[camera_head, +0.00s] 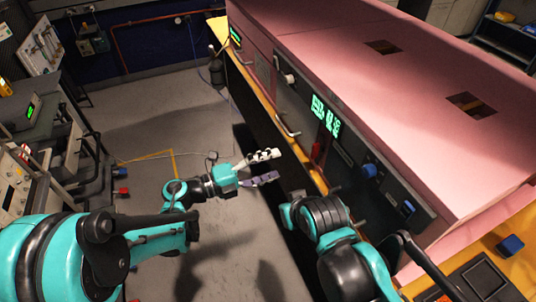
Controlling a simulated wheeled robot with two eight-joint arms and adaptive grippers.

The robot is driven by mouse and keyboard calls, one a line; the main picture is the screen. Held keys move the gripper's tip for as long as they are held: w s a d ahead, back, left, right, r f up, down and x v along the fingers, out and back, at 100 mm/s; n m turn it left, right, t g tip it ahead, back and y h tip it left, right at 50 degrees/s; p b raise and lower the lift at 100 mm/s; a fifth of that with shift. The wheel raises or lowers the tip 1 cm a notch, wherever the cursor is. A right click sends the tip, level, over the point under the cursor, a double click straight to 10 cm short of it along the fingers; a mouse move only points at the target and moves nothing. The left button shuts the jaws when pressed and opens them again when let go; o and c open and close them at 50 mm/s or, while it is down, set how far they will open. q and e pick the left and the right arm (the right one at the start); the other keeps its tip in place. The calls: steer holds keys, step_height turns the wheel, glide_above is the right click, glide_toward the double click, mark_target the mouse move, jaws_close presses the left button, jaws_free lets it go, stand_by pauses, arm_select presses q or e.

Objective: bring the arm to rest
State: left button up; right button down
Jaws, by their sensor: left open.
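My left gripper (268,168) is in the middle of the head view, at the end of the teal and black left arm. Its two fingers are spread apart with nothing between them. It is over the grey floor, to the left of the pink foam enclosure's (360,75) dark front panel. A second teal and black arm, my right one, comes up at the lower right close to the panel. Its gripper cannot be made out.
The front panel carries a green display (325,116), a blue knob (370,170) and handles. A yellow-orange bench edge (245,65) runs under the enclosure. A blue object (510,245) lies at the lower right. Equipment lines the left side. Grey floor (165,110) between is mostly open.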

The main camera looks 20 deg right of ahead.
arm_select(q)
steer(key=w+a+r+n+t+y, duration=0.3)
steer(key=w+a+r+n+t, duration=0.7)
steer(key=a+r+n+t, duration=0.3)
steer(key=w+a+r+n+t+y, duration=0.15)
steer(key=a+n+t+y, duration=0.35)
steer(key=a+n+y, duration=0.6)
steer(key=s+a+f+n+g+y, duration=0.45)
steer(key=a+f+n, duration=0.2)
steer(key=a, duration=0.35)
steer(key=s+f+n+g, duration=0.4)
steer(key=s+f+g, duration=0.3)
steer(key=s+f, duration=0.7)
steer(key=s, duration=0.3)
steer(key=shift+a+n+g, duration=0.25)
steer(key=shift+n+g, duration=0.1)
steer(key=shift+h, duration=0.25)
